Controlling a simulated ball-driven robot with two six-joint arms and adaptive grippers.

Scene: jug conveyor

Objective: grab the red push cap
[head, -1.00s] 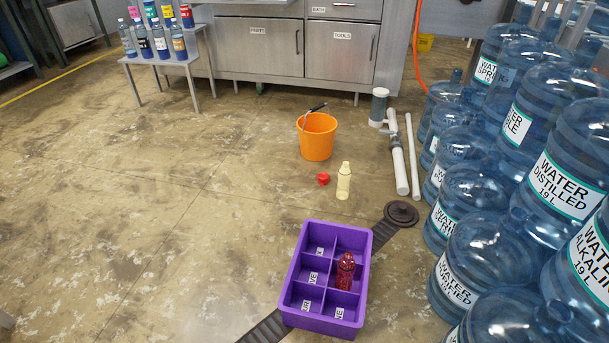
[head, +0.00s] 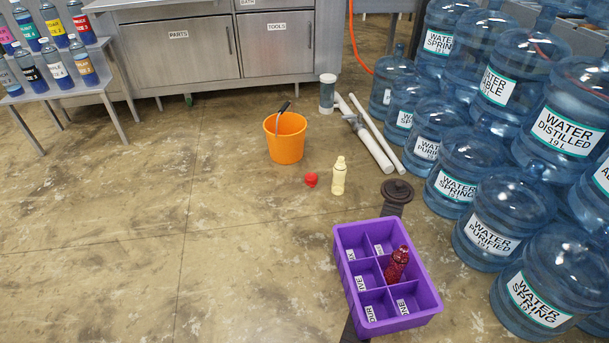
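The red push cap (head: 311,179) lies on the concrete floor near the middle of the head view. It is just left of a pale yellow bottle (head: 339,176) that stands upright, with a small gap between them. An orange bucket (head: 285,140) stands behind the cap, a little to its left. Neither of my grippers shows in the head view.
A purple divided crate (head: 347,275) holding a dark red bottle (head: 397,263) is in front, at right. White pipes (head: 372,146) lie behind the yellow bottle. Stacked water jugs (head: 466,179) fill the right side. A bottle rack (head: 62,90) stands at far left. Floor left of the cap is clear.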

